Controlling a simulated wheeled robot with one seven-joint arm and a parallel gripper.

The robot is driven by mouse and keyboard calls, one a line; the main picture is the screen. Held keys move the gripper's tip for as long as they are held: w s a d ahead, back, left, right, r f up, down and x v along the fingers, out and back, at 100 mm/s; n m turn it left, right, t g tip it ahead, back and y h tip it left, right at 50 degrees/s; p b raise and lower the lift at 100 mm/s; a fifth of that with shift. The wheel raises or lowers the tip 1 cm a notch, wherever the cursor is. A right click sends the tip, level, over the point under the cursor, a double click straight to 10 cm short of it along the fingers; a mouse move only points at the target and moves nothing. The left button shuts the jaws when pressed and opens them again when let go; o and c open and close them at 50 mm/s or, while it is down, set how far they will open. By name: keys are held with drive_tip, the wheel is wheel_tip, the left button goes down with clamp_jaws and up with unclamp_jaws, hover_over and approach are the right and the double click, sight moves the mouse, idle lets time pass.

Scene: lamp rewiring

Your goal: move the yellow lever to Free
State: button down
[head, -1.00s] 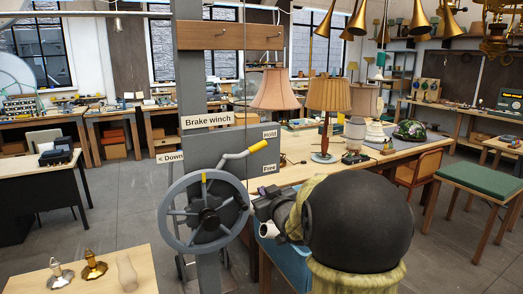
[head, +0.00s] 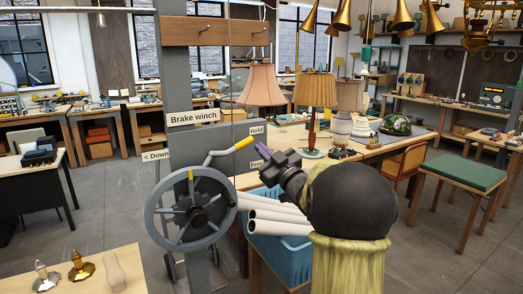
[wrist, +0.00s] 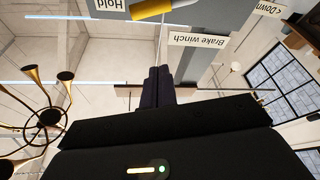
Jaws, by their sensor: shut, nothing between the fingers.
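The brake winch lever is a grey bar with a yellow grip (head: 244,143), seen in the head view to the right of the grey post. The grip points up and right, nearer the Hold label (head: 256,129) than the Free label (head: 257,165). My gripper (head: 263,151) is just right of and slightly below the grip's tip in the head view; I see no contact. In the wrist view its dark fingers (wrist: 158,86) are together and empty. The yellow grip (wrist: 151,9) shows at the top edge there, beside the upside-down Hold label (wrist: 106,4).
White pipes (head: 278,227) in a blue crate (head: 308,251) lie below my gripper. Lamps stand on the bench (head: 372,151) behind.

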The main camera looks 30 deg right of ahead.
sight(248, 143)
drive_tip(key=w+p, duration=0.4)
drive_tip(key=w, duration=0.5)
drive_tip(key=shift+w+a+r, duration=0.1)
drive_tip(key=shift+w+r, duration=0.05)
drive_tip(key=shift+w+f+p, duration=0.15)
drive_tip(key=shift+f+p, duration=0.25)
drive_tip(key=shift+w+f, duration=0.1)
drive_tip(key=shift+f, duration=0.1)
drive_tip(key=shift+b, duration=0.35)
